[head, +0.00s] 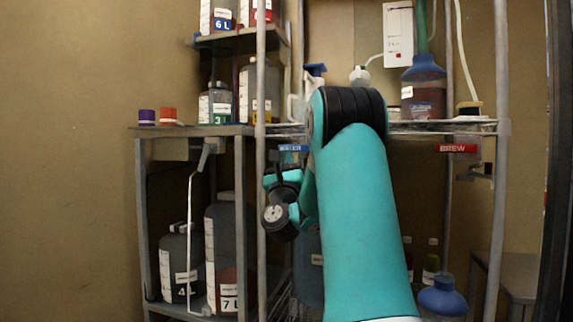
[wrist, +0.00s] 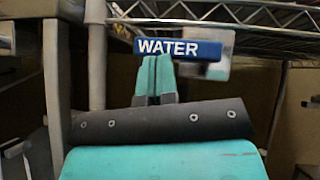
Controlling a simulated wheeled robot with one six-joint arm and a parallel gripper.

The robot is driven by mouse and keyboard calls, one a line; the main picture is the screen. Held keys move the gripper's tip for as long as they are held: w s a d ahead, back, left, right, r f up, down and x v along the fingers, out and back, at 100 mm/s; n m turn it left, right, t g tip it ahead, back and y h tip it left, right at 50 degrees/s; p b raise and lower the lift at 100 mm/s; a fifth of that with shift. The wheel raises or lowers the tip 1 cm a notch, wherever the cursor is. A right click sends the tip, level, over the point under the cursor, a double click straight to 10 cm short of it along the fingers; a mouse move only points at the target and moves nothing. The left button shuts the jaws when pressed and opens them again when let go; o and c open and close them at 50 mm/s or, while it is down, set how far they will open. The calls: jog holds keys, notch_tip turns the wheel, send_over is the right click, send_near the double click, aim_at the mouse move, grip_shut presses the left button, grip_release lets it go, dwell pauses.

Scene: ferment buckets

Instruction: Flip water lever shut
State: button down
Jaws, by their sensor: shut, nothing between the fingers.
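The water lever (wrist: 180,48) is a blue bar lettered WATER in the wrist view, lying nearly level, with a pale grey block behind its right end. Its blue bar also shows in the head view (head: 293,148), left of my arm and just under the wire shelf. My gripper (wrist: 154,62) is shut and empty, its teal fingertips together at the bar's lower edge, left of its middle. I cannot tell whether they touch it. In the head view my fingertips cannot be made out, and my arm hides what lies right of the bar.
A red BREW bar (head: 457,148) hangs to the right. The wire shelf (wrist: 240,18) runs just above the water lever, and a grey post (wrist: 97,60) stands left of it. Large bottles (head: 222,250) stand low on the left. A blue-topped bottle (head: 423,88) stands on the shelf.

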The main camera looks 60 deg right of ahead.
jog(key=s+a+f+b, duration=0.1)
jog(key=a+f+b, duration=0.5)
jog(key=f, duration=0.5)
jog(key=shift+s+a, duration=0.25)
jog(key=shift+a, duration=0.2)
